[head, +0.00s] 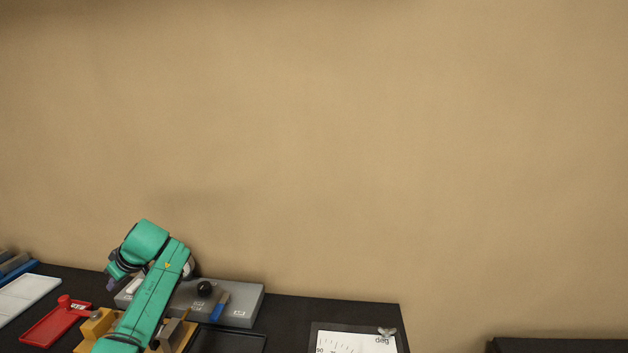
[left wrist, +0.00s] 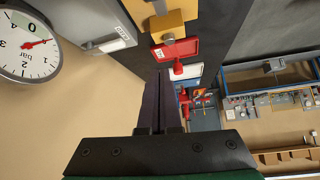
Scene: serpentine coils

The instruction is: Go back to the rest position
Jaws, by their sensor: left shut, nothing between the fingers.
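My green left arm (head: 150,285) rises from the lower left of the head view, over the dark bench, and bends near the grey box. Its gripper cannot be made out clearly there. In the left wrist view the dark fingers of my left gripper (left wrist: 160,78) lie side by side, shut, with nothing between them. No object touches the fingertips that I can tell. My right gripper is in neither view.
On the bench (head: 290,315) stand a grey box (head: 240,305) with a black knob, a yellow block (head: 88,331), a red tray (head: 55,325), a white tray (head: 28,297) and a scale plate (head: 350,340). A round bar gauge (left wrist: 28,45) shows at left in the wrist view.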

